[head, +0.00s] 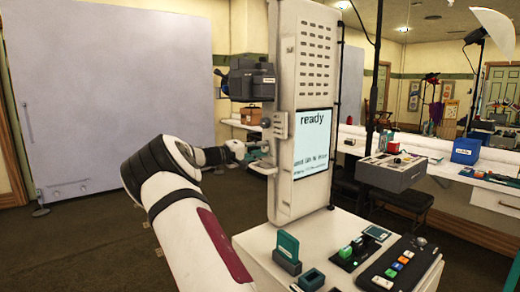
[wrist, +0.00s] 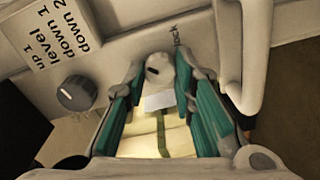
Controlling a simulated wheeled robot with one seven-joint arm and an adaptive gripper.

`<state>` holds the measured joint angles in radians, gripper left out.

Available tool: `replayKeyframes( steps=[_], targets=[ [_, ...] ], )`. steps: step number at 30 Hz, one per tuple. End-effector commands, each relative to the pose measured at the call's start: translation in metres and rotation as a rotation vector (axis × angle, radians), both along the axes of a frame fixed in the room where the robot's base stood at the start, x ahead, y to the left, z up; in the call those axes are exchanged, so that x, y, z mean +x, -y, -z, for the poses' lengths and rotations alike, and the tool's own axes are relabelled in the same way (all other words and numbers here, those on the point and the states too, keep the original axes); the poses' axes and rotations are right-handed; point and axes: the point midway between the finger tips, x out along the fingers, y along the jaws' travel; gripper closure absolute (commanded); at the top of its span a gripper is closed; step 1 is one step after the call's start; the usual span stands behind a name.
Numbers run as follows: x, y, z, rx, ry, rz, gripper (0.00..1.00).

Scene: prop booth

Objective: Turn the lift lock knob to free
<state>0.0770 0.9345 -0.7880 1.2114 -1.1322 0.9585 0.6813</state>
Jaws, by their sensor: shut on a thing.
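The lift lock knob (wrist: 159,66) is a round, light grey knob with a short dark mark on its face, beside a small "lock" label (wrist: 177,36) in the wrist view. My gripper (wrist: 161,78) has teal-padded fingers on both sides of the knob and is shut on it. The fingers partly cover the knob's sides. I cannot read a "free" mark. In the head view my gripper (head: 258,150) reaches the left side of the tall white column (head: 287,190), and the knob cannot be made out there.
A dark grey knob (wrist: 75,93) sits beside a printed label (wrist: 68,35) with level words. A pale bar handle (wrist: 256,60) is close on the right. A black camera-like unit (head: 251,80) juts out above my gripper. The column's screen (head: 313,145) reads "ready".

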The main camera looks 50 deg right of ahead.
Motion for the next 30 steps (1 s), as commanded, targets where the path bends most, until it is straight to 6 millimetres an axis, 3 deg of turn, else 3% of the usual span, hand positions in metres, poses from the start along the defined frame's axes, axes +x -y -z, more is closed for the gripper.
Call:
replayKeyframes(
  steps=[18,30],
  targets=[
    [0.0014,-0.0003,0.0006,0.13,-0.54,-0.003,1.0],
    [0.0018,-0.0004,0.0017,0.176,-0.727,-0.004,1.0]
  ],
)
